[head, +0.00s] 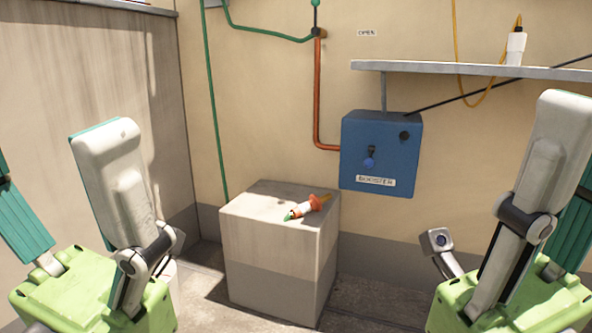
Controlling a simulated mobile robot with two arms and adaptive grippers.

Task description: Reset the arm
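My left gripper (55,155) is at the lower left, seen from behind with a green body. Its two fingers stand well apart with nothing between them, and the left fingertip is cut off by the frame. My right gripper (582,150) is at the lower right. Its white finger partly covers the other, teal-padded finger, which runs off the right edge; the two look apart, and no held object shows. Both grippers are in front of and to either side of a concrete block (270,265), apart from it.
A small orange, white and green tool (308,208) lies on the block. A blue box (381,150) labelled BOOSTER hangs on the wall. A shelf (465,69) holds a white bottle (515,48). Green and orange pipes (318,95) run along the wall.

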